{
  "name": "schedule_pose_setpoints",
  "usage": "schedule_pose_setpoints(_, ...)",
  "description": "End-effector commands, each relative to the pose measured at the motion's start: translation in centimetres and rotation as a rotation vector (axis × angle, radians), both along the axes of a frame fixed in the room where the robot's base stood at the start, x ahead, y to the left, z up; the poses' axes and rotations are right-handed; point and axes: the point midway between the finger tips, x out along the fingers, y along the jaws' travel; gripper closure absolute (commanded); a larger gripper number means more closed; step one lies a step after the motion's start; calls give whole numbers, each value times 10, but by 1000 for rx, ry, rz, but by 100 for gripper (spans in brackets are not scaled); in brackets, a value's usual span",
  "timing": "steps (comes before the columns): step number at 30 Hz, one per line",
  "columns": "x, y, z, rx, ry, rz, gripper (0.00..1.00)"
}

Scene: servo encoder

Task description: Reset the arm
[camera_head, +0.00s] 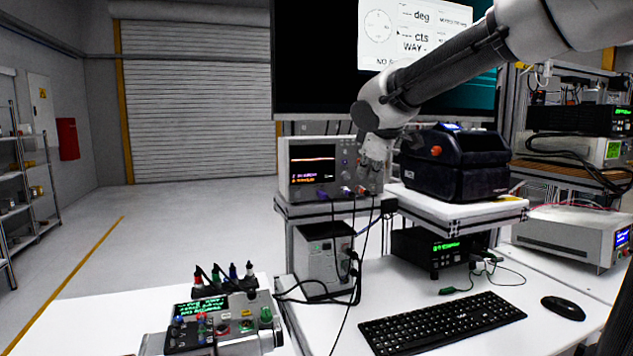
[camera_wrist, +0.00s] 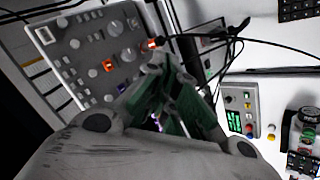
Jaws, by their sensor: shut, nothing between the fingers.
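My arm reaches in from the upper right in the head view, across the front of the monitor. My gripper (camera_head: 376,160) hangs at its end, right in front of the right side of a bench instrument (camera_head: 312,171) with a lit screen and knobs. In the wrist view my gripper (camera_wrist: 172,75) has its fingers drawn together at the tips, with nothing held. Beyond the fingertips the instrument's knobbed front panel (camera_wrist: 90,48) shows, with cables plugged in. Whether the fingers touch the panel cannot be told.
A black case (camera_head: 455,165) stands on the shelf right of my gripper. Below are a grey box (camera_head: 322,255), hanging cables, a keyboard (camera_head: 440,322) and a mouse (camera_head: 563,307). A control box with buttons (camera_head: 225,322) sits at the lower left. The floor at left is clear.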

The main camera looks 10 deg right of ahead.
Motion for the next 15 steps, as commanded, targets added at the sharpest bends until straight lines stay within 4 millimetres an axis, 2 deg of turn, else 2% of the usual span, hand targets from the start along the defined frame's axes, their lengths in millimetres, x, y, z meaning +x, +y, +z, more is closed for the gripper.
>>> schedule_pose_setpoints(2,-13,-6,-21,35,67,-65,100)
schedule_pose_setpoints(5,-51,-20,-57,102,187,-188,100)
schedule_pose_setpoints(8,-112,-50,-87,201,302,-366,100)
schedule_pose_setpoints(12,-203,-87,-118,355,420,-608,100)
schedule_pose_setpoints(15,-258,-103,-135,462,455,-741,100)
